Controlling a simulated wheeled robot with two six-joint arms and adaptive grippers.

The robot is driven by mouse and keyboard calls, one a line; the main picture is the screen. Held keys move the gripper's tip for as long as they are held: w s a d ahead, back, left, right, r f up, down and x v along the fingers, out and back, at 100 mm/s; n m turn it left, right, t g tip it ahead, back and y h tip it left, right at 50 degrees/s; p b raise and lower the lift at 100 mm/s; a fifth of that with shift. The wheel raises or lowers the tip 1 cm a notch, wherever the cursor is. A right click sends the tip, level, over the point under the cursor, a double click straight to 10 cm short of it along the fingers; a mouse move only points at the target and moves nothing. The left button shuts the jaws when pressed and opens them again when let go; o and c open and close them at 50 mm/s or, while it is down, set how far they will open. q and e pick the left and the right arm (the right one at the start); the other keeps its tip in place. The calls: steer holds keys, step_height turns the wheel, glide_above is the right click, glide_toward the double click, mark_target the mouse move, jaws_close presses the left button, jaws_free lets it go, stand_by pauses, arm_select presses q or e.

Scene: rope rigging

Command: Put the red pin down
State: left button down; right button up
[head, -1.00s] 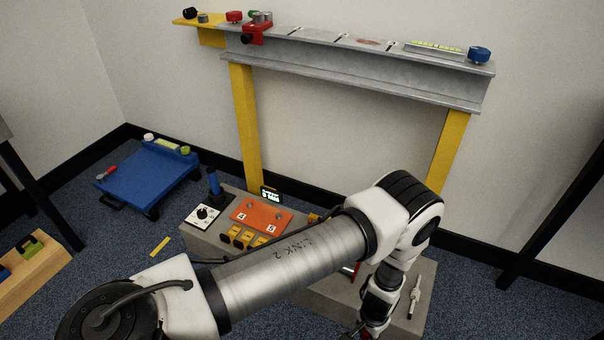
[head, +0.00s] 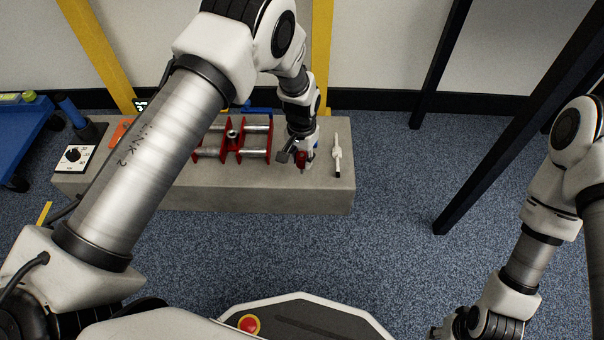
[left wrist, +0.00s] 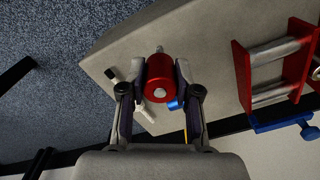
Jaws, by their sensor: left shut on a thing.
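The red pin (left wrist: 159,72) sits between the fingers of my left gripper (left wrist: 160,84) in the left wrist view, with a pale round spot on its near end. My left gripper is shut on it, over the grey concrete block. In the head view my left gripper (head: 299,158) is at the right part of the block (head: 270,197), with a little red showing at its fingers. I cannot tell whether the pin touches the block. My right arm's end (head: 455,325) is at the bottom edge of the head view, its fingers not clear.
A red frame with silver rods (head: 233,140) stands on the block left of my left gripper. A white tool (head: 337,155) lies just right of it. Dark legs (head: 490,155) stand at right.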

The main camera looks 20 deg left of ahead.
arm_select(q)
steer(key=shift+w+a+f+b, duration=0.15)
steer(key=shift+w+f+b, duration=0.15)
steer(key=shift+w, duration=0.3)
steer(key=shift+w+a+f+b, duration=0.15)
steer(key=shift+w+b, duration=0.2)
steer(key=shift+w, duration=0.25)
step_height(320, 180, down, 3)
steer(key=b, duration=0.4)
steer(key=shift+f, duration=0.1)
steer(key=shift+r, duration=0.25)
steer(key=shift+f+p, duration=0.1)
steer(key=shift+p, duration=0.2)
steer(key=c, duration=0.8)
jaws_free()
steer(key=shift+f, duration=0.1)
arm_select(e)
step_height(320, 180, down, 6)
steer(key=shift+w, duration=0.2)
steer(key=shift+f, duration=0.1)
